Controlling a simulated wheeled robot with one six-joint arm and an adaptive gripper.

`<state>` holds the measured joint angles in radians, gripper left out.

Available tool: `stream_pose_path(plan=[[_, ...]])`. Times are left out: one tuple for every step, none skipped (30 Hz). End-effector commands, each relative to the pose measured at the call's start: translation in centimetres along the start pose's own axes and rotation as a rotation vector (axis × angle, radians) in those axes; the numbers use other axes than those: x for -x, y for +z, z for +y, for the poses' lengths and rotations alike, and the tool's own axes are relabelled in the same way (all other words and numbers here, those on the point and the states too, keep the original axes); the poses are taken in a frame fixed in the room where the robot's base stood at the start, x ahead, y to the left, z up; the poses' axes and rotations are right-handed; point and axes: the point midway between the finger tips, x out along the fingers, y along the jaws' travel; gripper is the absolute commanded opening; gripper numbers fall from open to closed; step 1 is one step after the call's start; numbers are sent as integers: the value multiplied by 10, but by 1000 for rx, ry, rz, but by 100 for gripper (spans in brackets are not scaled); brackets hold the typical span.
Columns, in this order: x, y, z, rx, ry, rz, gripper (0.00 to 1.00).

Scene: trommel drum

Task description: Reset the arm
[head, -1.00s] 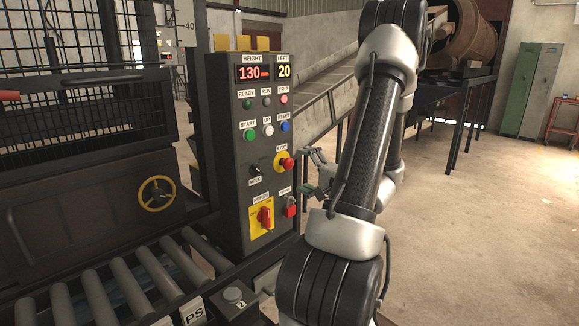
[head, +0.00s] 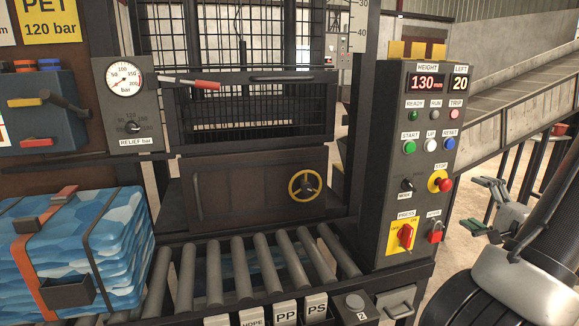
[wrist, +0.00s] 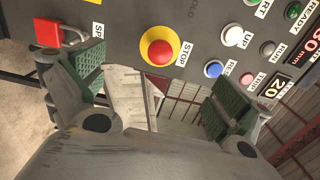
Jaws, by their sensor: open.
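My gripper (head: 484,209) is open and empty at the right of the head view, just right of the control panel (head: 418,154). My arm runs from it to the lower right corner. In the wrist view my gripper (wrist: 152,100) shows two green-padded fingers spread wide, with nothing between them. The panel face, with the red STOP button (wrist: 160,46) on its yellow ring, the red padlock (wrist: 60,34) and the blue RESET button (wrist: 213,69), lies at the top of that view.
A roller conveyor (head: 214,272) runs below the caged press (head: 250,110) with its yellow handwheel (head: 305,186). A strapped blue bale (head: 110,235) stands at the left. A pressure gauge (head: 124,77) is above it. A sloping conveyor (head: 520,85) rises behind the panel.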

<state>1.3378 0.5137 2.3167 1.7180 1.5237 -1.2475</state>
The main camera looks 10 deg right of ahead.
Motion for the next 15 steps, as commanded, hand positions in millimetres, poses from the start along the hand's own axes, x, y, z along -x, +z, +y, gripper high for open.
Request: stream_pose_path(plan=[[0,0,0,-25,2,1,100],[0,-1,2,-52,8,2,100],[1,1,6,-98,25,-3,100],[3,6,11,-142,48,-20,100],[6,13,18,-191,80,-45,100],[13,27,30,-264,134,-88,100],[19,38,38,-316,180,-121,100],[27,50,46,-362,229,-155,100],[38,65,53,-409,300,-199,100],[47,77,56,-433,355,-234,100],[54,89,59,-449,414,-270,100],[64,106,61,-458,497,-322,100],[72,118,62,-456,561,-361,100],[80,130,63,-448,630,-399,100],[90,143,63,-423,722,-447,100]])
